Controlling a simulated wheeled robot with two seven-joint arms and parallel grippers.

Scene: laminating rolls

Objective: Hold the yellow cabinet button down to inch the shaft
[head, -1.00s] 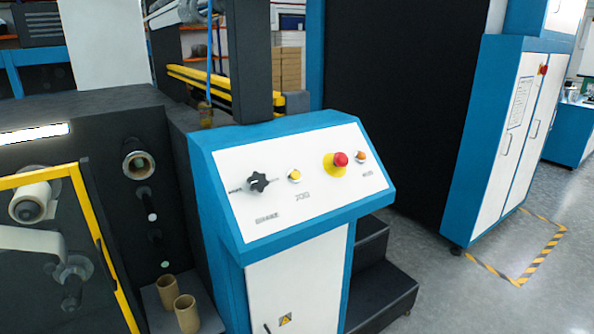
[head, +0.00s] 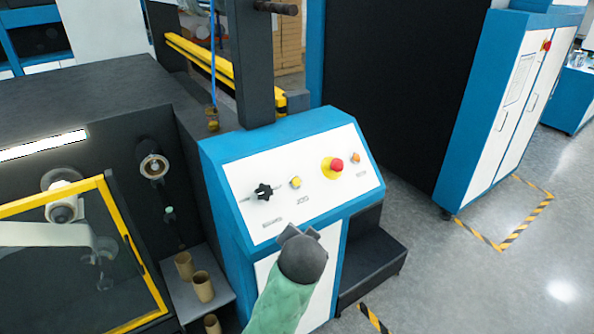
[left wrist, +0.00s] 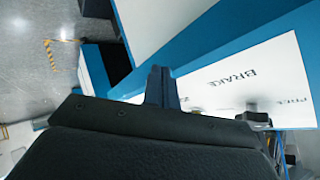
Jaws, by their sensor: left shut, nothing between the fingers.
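The yellow button (head: 295,182) sits on the white sloped top panel (head: 320,205) of the blue cabinet (head: 222,205). It lies between a black star knob (head: 263,192) and a red mushroom button (head: 336,165) on a yellow base. My left gripper (head: 298,232) is in front of the panel's lower edge, below the yellow button and apart from it. Its fingers (left wrist: 161,86) are shut with nothing between them. In the left wrist view, the panel (left wrist: 225,85) shows the word BRAKE, with a dark knob at its edge; I cannot make out the yellow button there. My right gripper is not in view.
A small orange button (head: 356,157) is at the panel's right end. Dark steps (head: 372,260) stand right of the cabinet. Cardboard cores (head: 203,287) stand on a shelf at left, near a yellow-framed guard (head: 122,220). Open floor lies at right.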

